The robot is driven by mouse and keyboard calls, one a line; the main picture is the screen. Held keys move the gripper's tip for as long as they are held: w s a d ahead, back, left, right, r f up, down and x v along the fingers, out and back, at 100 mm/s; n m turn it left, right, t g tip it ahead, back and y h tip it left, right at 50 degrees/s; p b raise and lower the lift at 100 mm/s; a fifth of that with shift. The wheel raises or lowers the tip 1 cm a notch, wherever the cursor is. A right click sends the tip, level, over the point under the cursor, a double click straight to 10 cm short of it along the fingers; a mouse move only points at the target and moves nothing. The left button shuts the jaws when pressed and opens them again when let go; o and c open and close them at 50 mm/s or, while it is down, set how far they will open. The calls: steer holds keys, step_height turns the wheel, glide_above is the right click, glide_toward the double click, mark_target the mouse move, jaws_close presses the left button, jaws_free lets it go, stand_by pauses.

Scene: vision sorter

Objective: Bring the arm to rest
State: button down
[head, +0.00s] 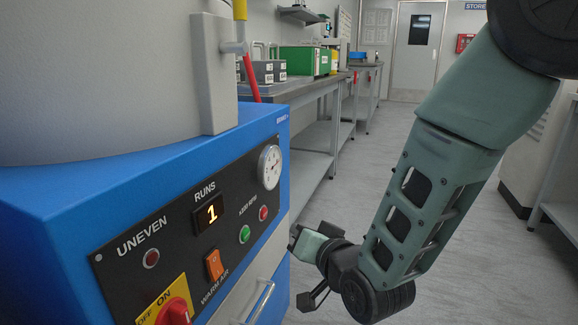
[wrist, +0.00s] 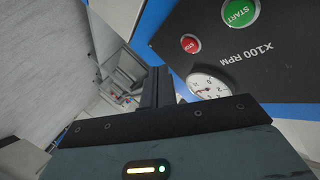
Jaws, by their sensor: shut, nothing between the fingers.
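My arm (head: 430,190), grey-green with dark joints, hangs down at the right of the head view and bends at a low black joint. My gripper (head: 294,236) is at its end, beside the right edge of the blue machine (head: 200,150); its tips are hard to make out there. In the wrist view my gripper (wrist: 158,78) shows two dark fingers close together, shut with nothing between them. The machine's black panel (wrist: 270,60) is to the right of the fingers, with a green START button, a red button and a dial. I see no contact with it.
The head view shows the panel's "1" display (head: 209,214), orange switch (head: 214,264) and red knob (head: 175,312). Benches (head: 300,90) with a green case (head: 304,61) run along the left. Open floor (head: 400,125) leads to a door (head: 413,50). Another bench stands far right.

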steer(key=s+d+r+n+g+h+p, duration=0.25)
steer(key=s+d+g, duration=0.2)
steer(key=s, duration=0.45)
steer(key=s+d+r+n+g+h+p, duration=0.15)
steer(key=s+d+n+g, duration=0.3)
steer(key=s, duration=0.45)
steer(key=s+d+r+n+g+h+p, duration=0.1)
steer(key=s+d+r+n+g+h, duration=0.25)
steer(key=s, duration=0.65)
step_height(320, 180, up, 36)
steer(key=m+g+p, duration=0.1)
steer(key=p, duration=3.6)
steer(key=shift+w+d+f+m+y, duration=0.15)
steer(key=shift+w+m+y, duration=0.2)
